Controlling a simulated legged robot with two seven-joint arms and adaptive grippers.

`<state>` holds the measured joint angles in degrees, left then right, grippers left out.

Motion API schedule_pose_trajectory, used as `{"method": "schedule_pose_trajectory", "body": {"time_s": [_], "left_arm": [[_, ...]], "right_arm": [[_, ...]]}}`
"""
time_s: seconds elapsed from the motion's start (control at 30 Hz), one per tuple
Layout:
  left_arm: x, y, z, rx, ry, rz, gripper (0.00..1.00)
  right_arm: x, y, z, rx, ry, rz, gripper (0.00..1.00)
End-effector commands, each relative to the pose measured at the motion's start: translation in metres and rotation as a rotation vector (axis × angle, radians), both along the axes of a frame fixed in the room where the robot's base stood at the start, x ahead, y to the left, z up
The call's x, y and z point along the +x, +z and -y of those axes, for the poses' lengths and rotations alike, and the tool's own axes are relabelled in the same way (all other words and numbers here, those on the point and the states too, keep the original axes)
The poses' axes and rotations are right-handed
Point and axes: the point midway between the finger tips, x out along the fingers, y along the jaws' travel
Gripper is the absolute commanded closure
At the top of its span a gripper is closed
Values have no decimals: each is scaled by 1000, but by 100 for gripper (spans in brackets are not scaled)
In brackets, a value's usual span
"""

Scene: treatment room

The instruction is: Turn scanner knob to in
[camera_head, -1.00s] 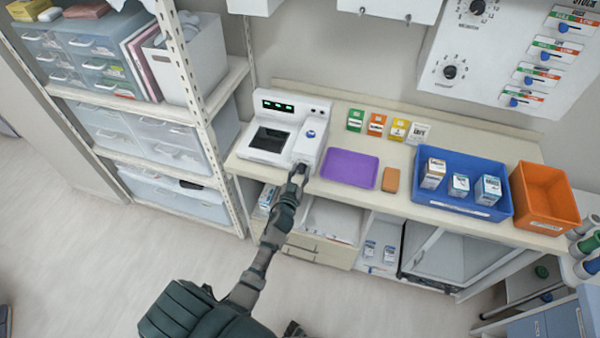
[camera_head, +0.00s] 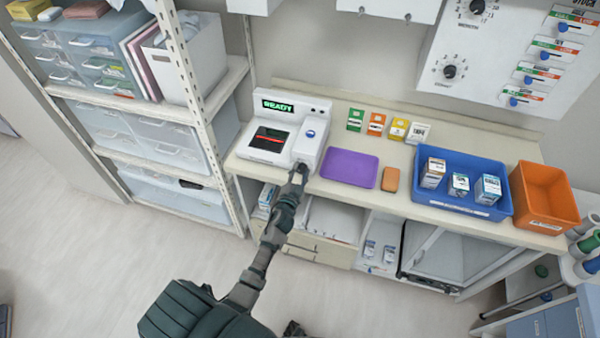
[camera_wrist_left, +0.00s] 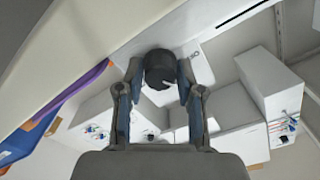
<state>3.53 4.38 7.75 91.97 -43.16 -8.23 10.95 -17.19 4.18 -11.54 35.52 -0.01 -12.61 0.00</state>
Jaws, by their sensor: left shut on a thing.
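The white scanner (camera_head: 268,112) stands at the left end of the counter. Its display (camera_head: 279,106) reads READY in green, and a red line shows in its dark window (camera_head: 270,139). A blue round button (camera_head: 310,133) is on its right part. My left gripper (camera_head: 299,170) is at the front of this right part. In the left wrist view a dark round knob (camera_wrist_left: 160,68) with a pale mark sits between the fingers of my left gripper (camera_wrist_left: 158,88), which is shut on it. The gripper hides the knob in the head view. My right gripper is not seen.
Right of the scanner lie a purple mat (camera_head: 350,167) and an orange-brown block (camera_head: 391,179). Beyond are a blue tray (camera_head: 462,207) with small boxes and an orange bin (camera_head: 545,195). Small colored cards stand at the back. A shelf rack (camera_head: 207,130) stands close on the left.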

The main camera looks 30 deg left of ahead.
Motion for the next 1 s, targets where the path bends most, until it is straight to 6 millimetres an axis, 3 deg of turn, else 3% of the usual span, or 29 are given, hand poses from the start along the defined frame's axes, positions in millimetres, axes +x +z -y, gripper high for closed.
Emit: {"method": "schedule_pose_trajectory", "body": {"time_s": [0.3, 0.87, 0.9, 0.97, 1.0], "left_arm": [[1, 4, 1, 130, -4, -23, 98], [2, 4, 2, 158, -5, -29, 98], [2, 4, 2, 158, -5, -29, 53], [2, 3, 2, 157, -5, -30, 38], [1, 3, 2, 157, -4, -31, 38]], "right_arm": [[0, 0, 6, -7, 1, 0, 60], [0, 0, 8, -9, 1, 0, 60], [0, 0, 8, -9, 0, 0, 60], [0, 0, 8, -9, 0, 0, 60], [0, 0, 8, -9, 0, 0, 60]]}}
